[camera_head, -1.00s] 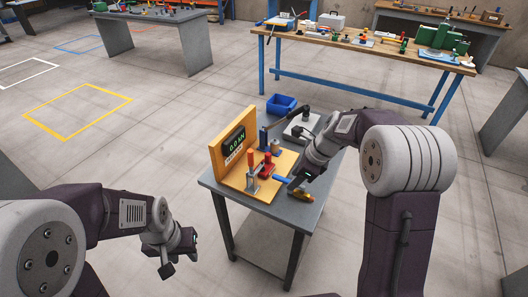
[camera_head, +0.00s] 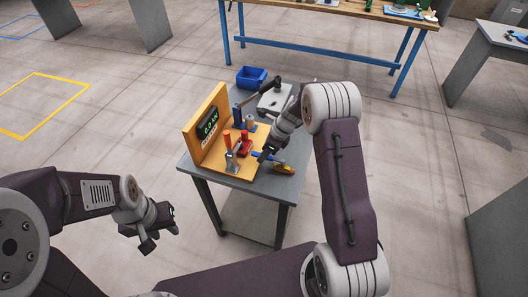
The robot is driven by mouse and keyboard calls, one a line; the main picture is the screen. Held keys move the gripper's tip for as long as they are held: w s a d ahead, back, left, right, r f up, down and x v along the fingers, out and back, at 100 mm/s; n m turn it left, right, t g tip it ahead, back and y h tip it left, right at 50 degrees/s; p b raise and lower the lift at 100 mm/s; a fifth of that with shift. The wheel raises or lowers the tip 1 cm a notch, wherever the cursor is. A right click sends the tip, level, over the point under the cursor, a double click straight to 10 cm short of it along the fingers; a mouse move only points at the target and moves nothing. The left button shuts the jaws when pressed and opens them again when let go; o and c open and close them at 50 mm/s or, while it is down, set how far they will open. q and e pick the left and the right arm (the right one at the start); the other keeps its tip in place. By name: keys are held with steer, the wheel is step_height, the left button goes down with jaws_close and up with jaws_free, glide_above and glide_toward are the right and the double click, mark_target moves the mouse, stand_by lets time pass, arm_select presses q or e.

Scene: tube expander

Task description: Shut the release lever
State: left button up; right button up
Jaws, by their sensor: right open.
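A wooden fixture board (camera_head: 206,112) stands on the small grey table (camera_head: 258,188), with a dark display panel on its upright back. An upright orange-red handle on a metal clamp (camera_head: 228,146) stands at its front left. A red piece (camera_head: 245,145) sits beside it to the right. I cannot tell for certain which part is the release lever. My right gripper (camera_head: 268,154) is open at the right edge of the board, low beside the red piece; its fingertips are small and partly hidden. My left gripper (camera_head: 160,238) is open and empty, left of and below the table.
A yellow-and-red tool (camera_head: 285,167) lies at the table's right front, close to my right gripper. A grey block (camera_head: 275,97) with a black lever and a blue bin (camera_head: 251,77) are at the back. A long workbench (camera_head: 330,10) stands beyond; the floor between is clear.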

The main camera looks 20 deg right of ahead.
steer(key=shift+s+f, duration=0.1)
steer(key=shift+a, duration=0.2)
steer(key=shift+w+f, duration=0.1)
steer(key=shift+w, duration=0.15)
steer(key=c, duration=0.4)
jaws_close()
stand_by(0.6)
